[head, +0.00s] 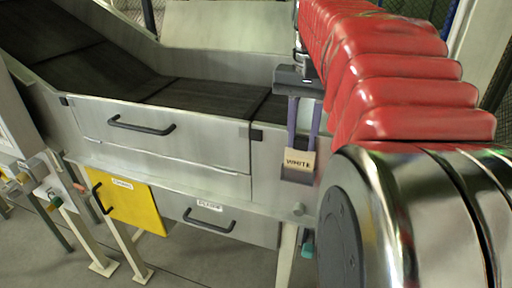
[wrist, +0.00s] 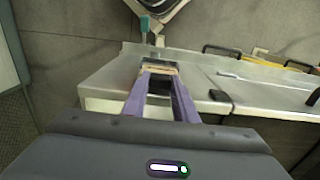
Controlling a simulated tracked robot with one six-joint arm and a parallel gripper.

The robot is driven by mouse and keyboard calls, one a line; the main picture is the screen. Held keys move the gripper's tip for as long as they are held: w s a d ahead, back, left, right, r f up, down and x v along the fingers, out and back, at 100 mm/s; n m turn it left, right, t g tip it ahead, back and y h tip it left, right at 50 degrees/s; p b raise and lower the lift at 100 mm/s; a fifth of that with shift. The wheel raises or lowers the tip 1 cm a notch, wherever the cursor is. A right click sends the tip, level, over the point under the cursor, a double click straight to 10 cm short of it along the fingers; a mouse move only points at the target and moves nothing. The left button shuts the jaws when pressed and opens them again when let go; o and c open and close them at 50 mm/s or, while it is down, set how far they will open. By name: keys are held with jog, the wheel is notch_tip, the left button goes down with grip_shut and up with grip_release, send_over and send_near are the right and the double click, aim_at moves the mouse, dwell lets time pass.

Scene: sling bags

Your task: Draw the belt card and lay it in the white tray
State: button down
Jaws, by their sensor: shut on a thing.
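My gripper (head: 303,128) has two purple fingers and points down beside the metal conveyor frame. It is shut on a small tan card (head: 299,159) that reads "WHITE". In the wrist view, the fingers (wrist: 158,82) reach toward the same pale card (wrist: 156,70) at the end of a metal ledge. Whether the card is clear of the dark holder, I cannot tell. I cannot make out a white tray in either view.
A dark conveyor belt (head: 185,95) runs behind a metal side panel with a black handle (head: 141,127). Below are an open-looking yellow panel (head: 130,205) and a grey drawer (head: 225,222) with labels. Teal-tipped knobs (wrist: 146,24) stick out near the ledge. My red-sleeved arm covers the right side.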

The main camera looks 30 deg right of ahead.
jog(key=shift+r, duration=0.6)
jog(key=shift+r, duration=0.7)
jog(key=shift+r, duration=0.2)
jog(key=shift+r, duration=1.85)
